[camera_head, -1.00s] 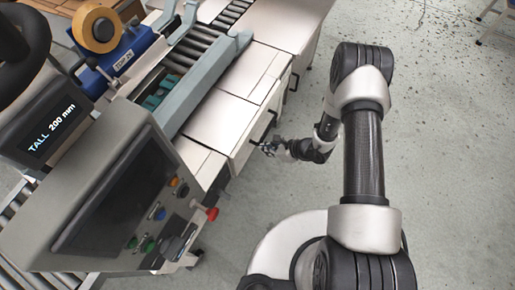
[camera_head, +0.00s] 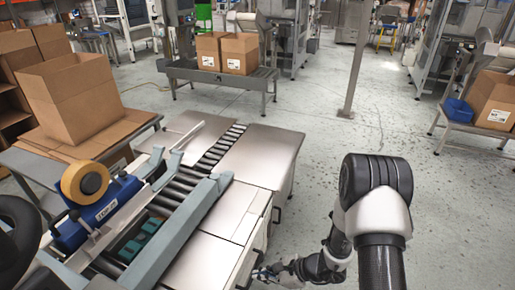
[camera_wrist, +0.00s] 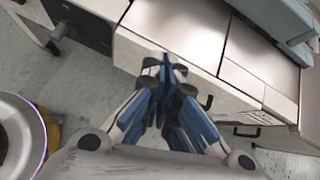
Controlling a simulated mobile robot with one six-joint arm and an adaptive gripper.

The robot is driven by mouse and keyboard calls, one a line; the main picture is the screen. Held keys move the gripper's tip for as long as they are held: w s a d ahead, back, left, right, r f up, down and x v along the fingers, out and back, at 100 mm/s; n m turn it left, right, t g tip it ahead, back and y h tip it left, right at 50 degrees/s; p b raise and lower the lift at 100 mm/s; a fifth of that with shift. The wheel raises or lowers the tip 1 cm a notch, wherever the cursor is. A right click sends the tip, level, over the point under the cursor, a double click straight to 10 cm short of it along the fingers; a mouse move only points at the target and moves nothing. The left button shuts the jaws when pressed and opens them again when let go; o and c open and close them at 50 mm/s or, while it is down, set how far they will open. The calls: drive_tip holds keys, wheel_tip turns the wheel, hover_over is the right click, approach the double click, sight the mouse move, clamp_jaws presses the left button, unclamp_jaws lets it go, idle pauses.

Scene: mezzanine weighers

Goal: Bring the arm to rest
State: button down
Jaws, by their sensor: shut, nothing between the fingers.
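My gripper (camera_wrist: 165,75) shows in the wrist view with its blue-sided fingers together and nothing between them. It hangs over the floor beside the steel-topped machine (camera_wrist: 180,35), near its front panel and a dark handle. In the head view my gripper (camera_head: 268,274) is small, low in the picture, to the right of the machine's side and partly cut off by the lower edge. My arm bends down to it from the right. I cannot tell whether the fingers touch the panel.
The taping machine (camera_head: 185,225) with its roller bed stands at left, with a tape roll (camera_head: 85,180) on it. An open carton (camera_head: 75,95) stands behind it. Two cartons (camera_head: 240,53) sit on a far conveyor. A post (camera_head: 355,60) stands at back. The floor (camera_head: 330,130) between is clear.

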drive_tip(key=s+r+n+g, duration=0.15)
drive_tip(key=r+n, duration=0.25)
drive_tip(key=r, duration=0.4)
drive_tip(key=s+r+n+h, duration=0.1)
drive_tip(key=s+r+n, duration=0.2)
drive_tip(key=r, duration=0.5)
drive_tip(key=s+r+n+g, duration=0.1)
drive_tip(key=s+r+n, duration=0.25)
drive_tip(key=r, duration=0.55)
drive_tip(key=s+d+r+n+t+h, duration=0.4)
drive_tip(key=s+d+r+n+h, duration=0.4)
drive_tip(key=s+d+r, duration=0.3)
drive_tip(key=shift+s+d+r+n, duration=0.35)
drive_tip(key=shift+s+d, duration=0.35)
drive_tip(key=shift+s, duration=0.25)
drive_tip(key=shift+a, duration=0.15)
